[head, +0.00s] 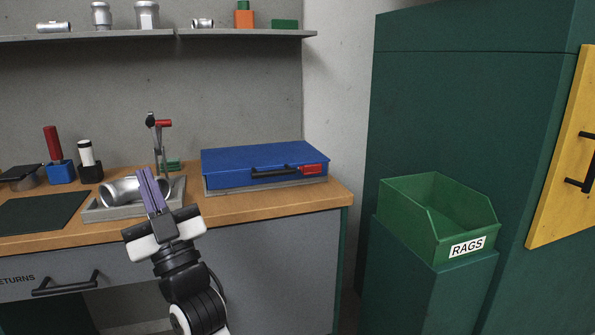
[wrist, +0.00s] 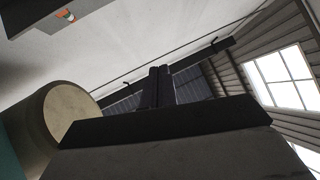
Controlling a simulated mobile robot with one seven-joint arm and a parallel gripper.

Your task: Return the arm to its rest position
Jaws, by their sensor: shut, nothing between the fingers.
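My gripper (head: 146,176) is raised in front of the workbench in the head view, its fingers pointing up and closed together with nothing between them. Behind the fingers, a silver pipe casting (head: 122,190) lies in a grey tray (head: 103,213) on the bench; the fingers hide part of both. In the wrist view the closed dark fingers (wrist: 159,84) point toward the roof and a bright window (wrist: 288,80).
A blue case (head: 245,159) lies on the bench right of the tray. A small stand with a red part (head: 163,123) is behind the tray. A green RAGS bin (head: 408,222) stands on a pedestal at right. A shelf (head: 240,34) with castings runs above.

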